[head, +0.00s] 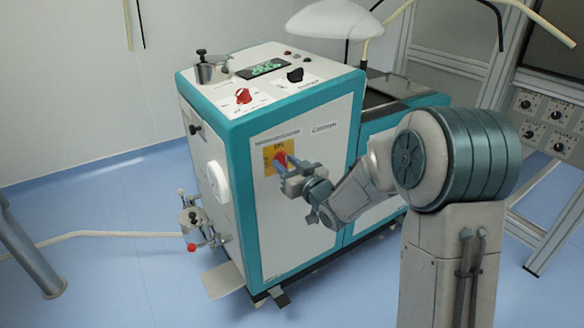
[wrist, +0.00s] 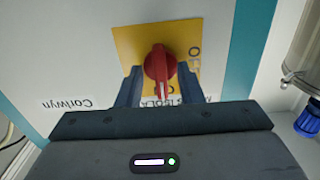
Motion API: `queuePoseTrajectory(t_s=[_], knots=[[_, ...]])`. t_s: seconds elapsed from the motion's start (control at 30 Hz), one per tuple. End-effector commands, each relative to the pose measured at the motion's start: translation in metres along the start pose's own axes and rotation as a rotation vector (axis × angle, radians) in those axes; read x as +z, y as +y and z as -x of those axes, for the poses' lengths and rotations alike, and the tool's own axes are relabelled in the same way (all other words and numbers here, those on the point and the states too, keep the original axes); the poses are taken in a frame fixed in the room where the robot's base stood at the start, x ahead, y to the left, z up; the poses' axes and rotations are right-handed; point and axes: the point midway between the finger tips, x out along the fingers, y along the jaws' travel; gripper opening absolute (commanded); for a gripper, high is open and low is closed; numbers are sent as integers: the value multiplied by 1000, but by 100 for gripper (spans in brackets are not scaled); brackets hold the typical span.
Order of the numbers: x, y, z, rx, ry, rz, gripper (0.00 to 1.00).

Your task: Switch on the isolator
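The isolator is a red rotary knob (wrist: 160,64) on a yellow plate (wrist: 128,42) on the machine's white front panel. In the wrist view its grip bar runs nearly up and down, and part of the lettering on the plate is hidden. My gripper (wrist: 159,70) has one finger on each side of the knob. The fingers are apart, with a gap at the left; I cannot tell whether the right finger touches. In the head view the yellow plate (head: 270,152) and red knob (head: 279,158) show just behind my gripper (head: 284,170), which covers part of them.
The teal-and-white machine (head: 300,225) stands on a blue floor. Its top carries a red knob (head: 243,96), a black knob (head: 295,75) and a green display (head: 264,68). A white disc (head: 218,182) sticks out at its left side. A frame with dials (head: 545,120) stands at right.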

Motion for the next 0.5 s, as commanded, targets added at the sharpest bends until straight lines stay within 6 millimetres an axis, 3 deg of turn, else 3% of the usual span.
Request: queuePoseTrajectory(t_s=[0.17, 0.5], knots=[[-1, 1, 15, 2, -1, 1, 34], [-2, 1, 87, 4, -1, -1, 34]])
